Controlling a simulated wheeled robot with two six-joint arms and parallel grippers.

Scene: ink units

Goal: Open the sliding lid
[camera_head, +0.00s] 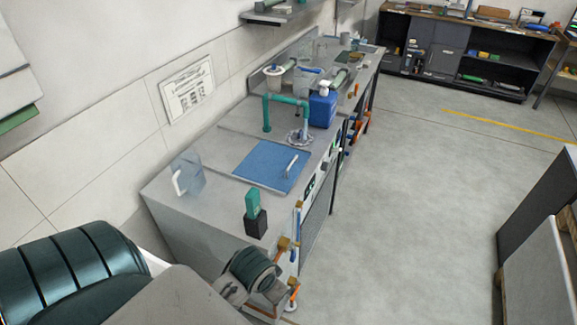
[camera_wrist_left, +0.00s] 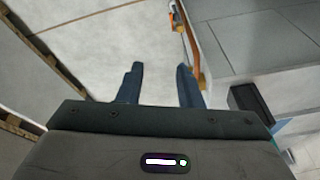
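The sliding lid is a flat blue panel (camera_head: 265,163) set in the grey counter top (camera_head: 215,150). A pale bar handle (camera_head: 291,165) stands on its right part. The lid lies flat and appears to cover its opening. My left arm fills the lower left of the head view, in front of the counter's near end; its fingertips cannot be made out there. In the left wrist view my left gripper (camera_wrist_left: 160,67) is open, with two dark fingers apart and nothing between them. It points at the floor beside the counter, away from the handle. My right gripper is not in view.
A teal and black object (camera_head: 252,203) stands near the counter's front edge, close to the lid. A clear pitcher (camera_head: 187,178) is at the left. Teal pipework (camera_head: 267,112) and a blue bottle (camera_head: 322,107) stand behind the lid. The floor (camera_head: 430,190) at right is clear.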

